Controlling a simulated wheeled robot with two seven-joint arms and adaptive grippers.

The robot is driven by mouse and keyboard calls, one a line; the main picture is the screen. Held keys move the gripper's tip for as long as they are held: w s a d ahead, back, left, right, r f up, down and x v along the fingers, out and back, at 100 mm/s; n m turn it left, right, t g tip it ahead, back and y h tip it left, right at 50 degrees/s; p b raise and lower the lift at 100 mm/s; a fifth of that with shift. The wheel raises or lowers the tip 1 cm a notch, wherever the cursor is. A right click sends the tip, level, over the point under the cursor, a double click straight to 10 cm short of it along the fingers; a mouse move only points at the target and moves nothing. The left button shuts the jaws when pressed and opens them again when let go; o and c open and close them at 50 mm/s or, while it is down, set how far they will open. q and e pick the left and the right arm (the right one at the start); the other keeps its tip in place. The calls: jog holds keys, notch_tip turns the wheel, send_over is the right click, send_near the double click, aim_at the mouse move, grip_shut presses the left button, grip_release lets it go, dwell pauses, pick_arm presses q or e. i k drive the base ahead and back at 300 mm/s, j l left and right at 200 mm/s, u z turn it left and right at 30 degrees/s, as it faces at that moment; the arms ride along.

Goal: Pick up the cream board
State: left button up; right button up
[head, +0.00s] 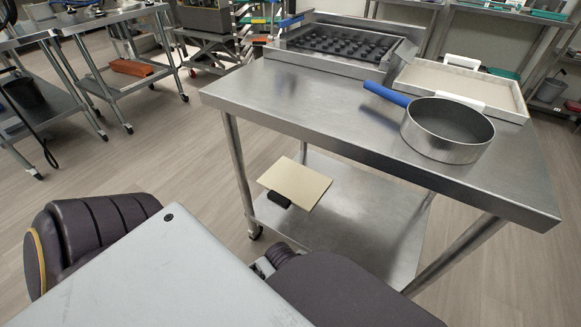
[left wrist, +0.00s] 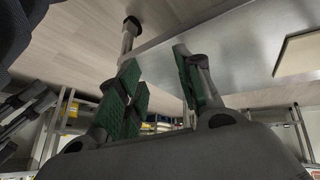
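The cream board (head: 298,184) is a flat pale rectangle at the lower shelf of the steel table. A small black piece (head: 278,201) shows under its near edge. In the left wrist view the board (left wrist: 299,55) is partly visible at the right edge. My left gripper (left wrist: 160,85) is open, its green-padded fingers apart with nothing between them. The board lies to the right of the fingers, apart from them. In the head view a small grey gripper-like part shows beside my dark arm, mostly hidden by my grey body. My right gripper cannot be made out.
The steel table (head: 290,92) overhangs the lower shelf (head: 350,240), with legs at its corners. A round pan (head: 447,140) with a blue handle, a pale tray (head: 455,82) and a dark mould unit (head: 335,43) stand on or beside its top. Open floor (head: 180,160) lies to the left.

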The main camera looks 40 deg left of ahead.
aim_at(288, 180)
jog(key=j+z, duration=0.1)
jog(key=j, duration=0.3)
jog(key=k+j+z, duration=0.1)
jog(key=j, duration=0.35)
jog(key=k+j, duration=0.15)
jog(key=j, duration=0.25)
jog(key=k+j+z, duration=0.15)
jog(key=j, duration=0.25)
jog(key=j+z, duration=0.1)
jog(key=j, duration=0.3)
jog(key=j+z, duration=0.1)
jog(key=j, duration=0.3)
jog(key=k+j, duration=0.15)
jog(key=j, duration=0.2)
jog(key=j+z, duration=0.15)
jog(key=j, duration=0.25)
jog(key=j+z, duration=0.25)
jog(key=j, duration=0.8)
